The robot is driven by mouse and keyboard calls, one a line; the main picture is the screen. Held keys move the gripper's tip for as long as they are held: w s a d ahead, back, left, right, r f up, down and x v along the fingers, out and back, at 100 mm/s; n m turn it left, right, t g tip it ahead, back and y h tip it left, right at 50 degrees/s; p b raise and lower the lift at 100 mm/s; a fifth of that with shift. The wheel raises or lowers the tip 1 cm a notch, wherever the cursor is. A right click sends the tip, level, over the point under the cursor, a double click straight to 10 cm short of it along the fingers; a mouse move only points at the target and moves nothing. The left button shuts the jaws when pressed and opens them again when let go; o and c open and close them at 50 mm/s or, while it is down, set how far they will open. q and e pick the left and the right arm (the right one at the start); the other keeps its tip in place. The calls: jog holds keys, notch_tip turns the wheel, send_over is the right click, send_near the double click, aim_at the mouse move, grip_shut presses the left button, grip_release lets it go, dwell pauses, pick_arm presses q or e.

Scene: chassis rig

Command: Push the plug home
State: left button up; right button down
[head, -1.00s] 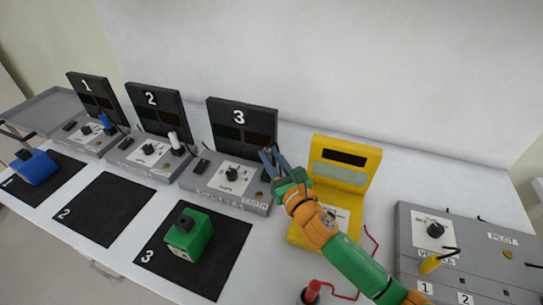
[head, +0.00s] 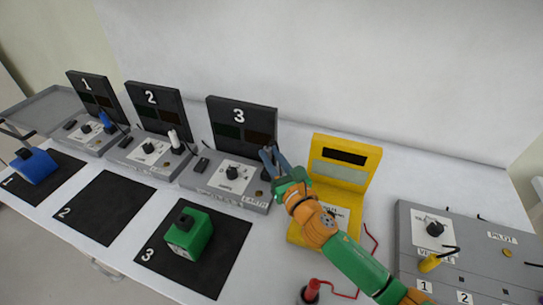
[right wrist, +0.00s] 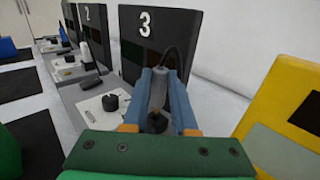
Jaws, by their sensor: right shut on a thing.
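My right gripper (head: 268,155) is over the right end of the grey station-3 unit (head: 218,190), in front of the black panel marked 3 (head: 242,122). In the right wrist view, its two blue fingers (right wrist: 160,82) are shut on a grey plug (right wrist: 157,88) with a black cable arching from its top. A dark round socket or base (right wrist: 156,122) shows just below the plug between the fingers. How deep the plug sits cannot be told. In the head view the gripper mostly hides the plug. My left gripper is not in view.
A yellow tester (head: 345,175) stands close right of my right gripper. A dial (head: 232,173) is left of it. A green block (head: 188,234) is on mat 3. Stations with a blue plug (head: 105,121) and a white plug (head: 173,138) are left. A grey pilot box (head: 480,238) is right.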

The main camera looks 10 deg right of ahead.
dwell(0.8)
jog(key=shift+f, duration=0.2)
jog(key=shift+f, duration=0.3)
jog(key=shift+f+b, duration=0.95)
jog(key=c, duration=0.6)
grip_release()
jog(key=shift+c, duration=0.2)
